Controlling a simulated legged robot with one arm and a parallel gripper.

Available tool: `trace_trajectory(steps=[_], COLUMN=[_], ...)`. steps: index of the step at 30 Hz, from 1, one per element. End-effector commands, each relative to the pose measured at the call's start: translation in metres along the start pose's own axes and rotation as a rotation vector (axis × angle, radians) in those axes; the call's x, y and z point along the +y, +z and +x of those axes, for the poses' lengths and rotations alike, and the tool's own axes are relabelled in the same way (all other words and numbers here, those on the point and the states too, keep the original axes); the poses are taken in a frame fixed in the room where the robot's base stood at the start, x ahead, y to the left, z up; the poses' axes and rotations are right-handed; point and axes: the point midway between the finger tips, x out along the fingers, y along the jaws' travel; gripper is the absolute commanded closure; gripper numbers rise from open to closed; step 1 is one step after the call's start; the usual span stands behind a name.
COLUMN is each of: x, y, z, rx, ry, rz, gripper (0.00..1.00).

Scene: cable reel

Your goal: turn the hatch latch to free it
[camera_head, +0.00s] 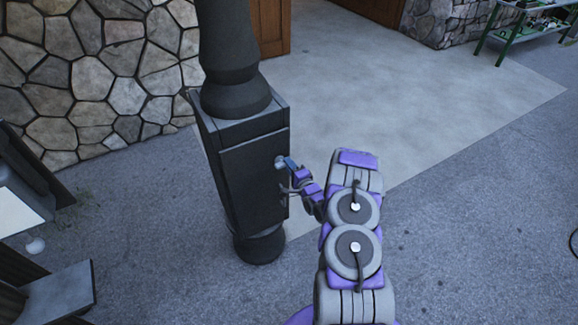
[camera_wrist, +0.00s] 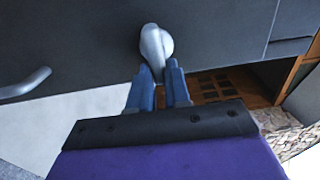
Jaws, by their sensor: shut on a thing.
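The hatch (camera_head: 246,172) is a dark panel on the side of a black box-shaped housing on a post. The latch (camera_wrist: 153,42) is a light grey knob with a short lever, near the top middle of the wrist view. My gripper (camera_wrist: 159,72) has its two blue fingers on the latch's lever end, shut on it. In the head view my gripper (camera_head: 287,165) reaches the right side of the housing, and the latch is small and partly hidden there. The hatch looks flush with the housing.
A grey bar handle (camera_wrist: 26,84) sticks out from the dark panel at the left of the wrist view. A stone wall (camera_head: 105,75) stands behind the housing. A green table (camera_head: 520,25) is far at the back right.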

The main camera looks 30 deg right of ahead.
Motion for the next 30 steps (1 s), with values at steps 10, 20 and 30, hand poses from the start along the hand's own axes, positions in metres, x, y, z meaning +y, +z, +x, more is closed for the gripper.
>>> trace_trajectory(steps=[10, 20, 30], x=[0.002, 0.000, 0.001], y=[-0.002, 0.001, -0.003], z=[-0.002, -0.002, -0.045], rx=[0.005, 0.002, 0.006], ry=[0.004, 0.002, 0.006], rz=[0.001, -0.001, 0.002], gripper=[0.66, 0.57, 0.57])
